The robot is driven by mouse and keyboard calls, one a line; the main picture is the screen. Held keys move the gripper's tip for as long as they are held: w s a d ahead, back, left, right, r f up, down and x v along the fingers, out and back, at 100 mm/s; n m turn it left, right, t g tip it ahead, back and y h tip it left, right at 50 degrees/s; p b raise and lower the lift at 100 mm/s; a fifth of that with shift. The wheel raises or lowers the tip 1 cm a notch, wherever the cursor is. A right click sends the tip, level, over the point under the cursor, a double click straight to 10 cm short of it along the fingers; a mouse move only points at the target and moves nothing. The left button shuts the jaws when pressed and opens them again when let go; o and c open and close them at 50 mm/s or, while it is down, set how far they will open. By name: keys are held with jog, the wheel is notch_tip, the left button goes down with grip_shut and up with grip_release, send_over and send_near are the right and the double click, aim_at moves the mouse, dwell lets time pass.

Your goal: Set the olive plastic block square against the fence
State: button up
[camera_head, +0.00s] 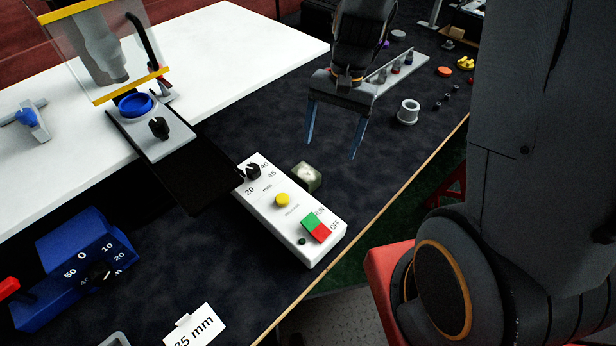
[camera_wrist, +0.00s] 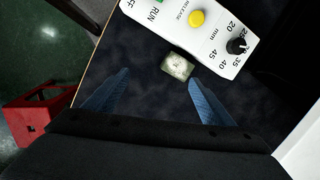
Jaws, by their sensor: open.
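The olive plastic block (camera_head: 307,177) is small, with a paler, mottled top, and lies on the dark mat beside the right-hand long side of the white control box (camera_head: 290,212). It also shows in the wrist view (camera_wrist: 177,67); I cannot tell whether it touches the box. My gripper (camera_head: 331,150) is open and empty, with blue fingers pointing down, above and a little beyond the block in the head view. In the wrist view the block lies just ahead of the fingertips (camera_wrist: 158,76), nearer the right finger. I cannot tell which part is the fence.
The control box has a yellow button (camera_head: 282,200), a knob and a green-red switch. A grey ring (camera_head: 407,111) and a perforated strip (camera_head: 397,73) lie farther back. A blue dial box (camera_head: 75,265) stands at left. The mat's wooden edge runs along the right.

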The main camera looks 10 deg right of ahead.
aim_at(306, 172)
jog(key=w+a+f+m, duration=0.1)
jog(key=f, duration=0.2)
jog(key=w+a+f+m+g+y, duration=0.1)
jog(key=f+m, duration=0.1)
jog(key=w+a+f+m+y, duration=0.1)
jog(key=f, duration=0.2)
jog(key=shift+w+a+f+m, duration=0.15)
jog(key=shift+a+f+m, duration=0.15)
jog(key=f, duration=0.1)
jog(key=s+a+f+p, duration=0.1)
jog(key=f+p, duration=0.1)
jog(key=shift+s+a+f, duration=0.15)
jog(key=shift+s+a, duration=0.2)
jog(key=shift+a, duration=0.05)
jog(key=shift+s+a+f, duration=0.1)
jog(key=shift+a+f, duration=0.05)
jog(key=shift+f, duration=0.5)
jog(key=c, duration=1.3)
